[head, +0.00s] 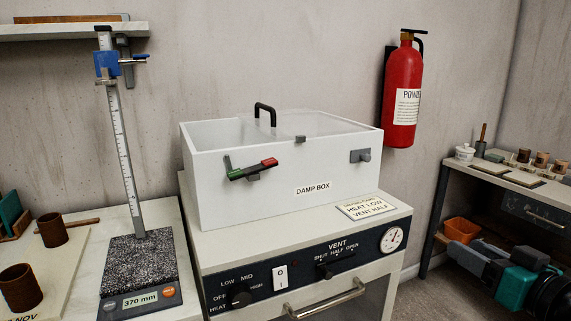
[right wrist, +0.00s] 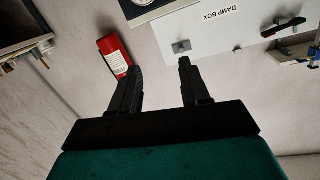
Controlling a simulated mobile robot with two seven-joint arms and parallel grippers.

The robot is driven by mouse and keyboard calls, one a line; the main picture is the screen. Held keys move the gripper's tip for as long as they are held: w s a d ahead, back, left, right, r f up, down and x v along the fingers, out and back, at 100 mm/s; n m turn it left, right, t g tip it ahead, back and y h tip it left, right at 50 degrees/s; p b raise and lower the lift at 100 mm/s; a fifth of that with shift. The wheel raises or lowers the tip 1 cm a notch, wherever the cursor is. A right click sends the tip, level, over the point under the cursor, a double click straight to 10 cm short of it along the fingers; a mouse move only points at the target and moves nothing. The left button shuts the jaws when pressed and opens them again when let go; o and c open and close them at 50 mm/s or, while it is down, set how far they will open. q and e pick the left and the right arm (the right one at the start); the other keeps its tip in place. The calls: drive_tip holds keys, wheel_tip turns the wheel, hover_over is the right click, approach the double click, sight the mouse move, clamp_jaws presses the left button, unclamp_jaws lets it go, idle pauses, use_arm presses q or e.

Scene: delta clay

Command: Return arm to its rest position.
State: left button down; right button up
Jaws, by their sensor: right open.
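My right gripper (head: 462,254) shows at the lower right of the head view, with a teal body and dark fingers. It is to the right of the white damp box (head: 250,190) and in front of the shelf unit at the right. In the right wrist view its two black fingers (right wrist: 160,68) are spread apart with nothing between them. The damp box (right wrist: 215,38) also shows there, beyond the fingertips. My left gripper is not in view.
A red fire extinguisher (head: 404,90) hangs on the wall. The box stands on a cabinet with a vent panel (head: 310,268). A height gauge (head: 125,150) stands on the left table. An orange bin (head: 460,230) sits near my right gripper.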

drive_tip(key=a+f+g+h+p, duration=0.1)
drive_tip(key=a+f+g+p, duration=0.15)
drive_tip(key=f, duration=0.95)
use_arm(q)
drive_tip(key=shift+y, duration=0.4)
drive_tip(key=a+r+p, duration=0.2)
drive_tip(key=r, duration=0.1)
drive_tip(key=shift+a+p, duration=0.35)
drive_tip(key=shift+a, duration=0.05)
use_arm(e)
drive_tip(key=s+a+f+n+g, duration=0.2)
drive_tip(key=s+a+f+g, duration=0.1)
drive_tip(key=s+a+f, duration=0.9)
wheel_tip(320, 180, down, 2)
drive_tip(key=shift+s+a+f, duration=0.2)
drive_tip(key=shift+s+a, duration=0.05)
drive_tip(key=shift+a, duration=1)
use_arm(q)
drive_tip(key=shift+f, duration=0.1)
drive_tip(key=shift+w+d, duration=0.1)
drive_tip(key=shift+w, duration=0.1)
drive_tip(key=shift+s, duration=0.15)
use_arm(e)
drive_tip(key=shift+c, duration=0.4)
